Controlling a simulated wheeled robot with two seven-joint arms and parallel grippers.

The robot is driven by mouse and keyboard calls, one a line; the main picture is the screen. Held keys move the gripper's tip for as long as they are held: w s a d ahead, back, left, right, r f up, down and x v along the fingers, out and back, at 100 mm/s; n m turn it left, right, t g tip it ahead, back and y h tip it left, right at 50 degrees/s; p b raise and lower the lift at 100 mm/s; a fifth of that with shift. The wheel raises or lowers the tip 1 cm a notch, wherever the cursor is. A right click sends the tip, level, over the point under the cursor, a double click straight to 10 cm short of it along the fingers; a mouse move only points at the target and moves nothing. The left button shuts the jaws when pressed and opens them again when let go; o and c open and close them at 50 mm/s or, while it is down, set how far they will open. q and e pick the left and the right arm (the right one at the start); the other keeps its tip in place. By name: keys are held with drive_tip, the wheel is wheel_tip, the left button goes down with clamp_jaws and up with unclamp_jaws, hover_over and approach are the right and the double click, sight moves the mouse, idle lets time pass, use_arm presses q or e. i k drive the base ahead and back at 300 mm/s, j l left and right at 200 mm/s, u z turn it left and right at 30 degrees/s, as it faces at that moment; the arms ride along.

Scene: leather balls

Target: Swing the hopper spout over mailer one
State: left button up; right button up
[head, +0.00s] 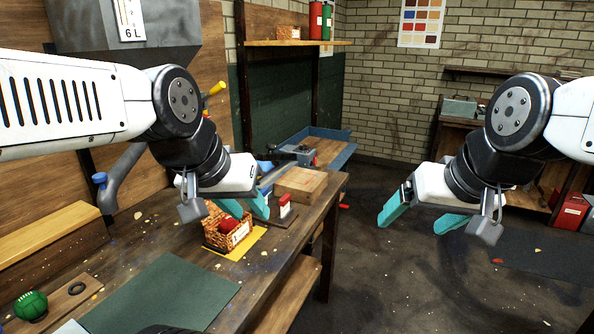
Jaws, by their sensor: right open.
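The grey hopper (125,45) with a "6 L" label is on the wall at the top left. Its grey spout (122,176) bends down to the left and has a blue knob at its side; its mouth is over the left part of the bench. I cannot identify mailer one with certainty. My right gripper (424,216) is open and empty over the floor.
A green ball (31,305) sits front left, near a dark green mat (160,298). Floor right of the bench is open.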

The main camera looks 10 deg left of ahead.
sight(110, 183)
drive_tip(key=u, duration=1.5)
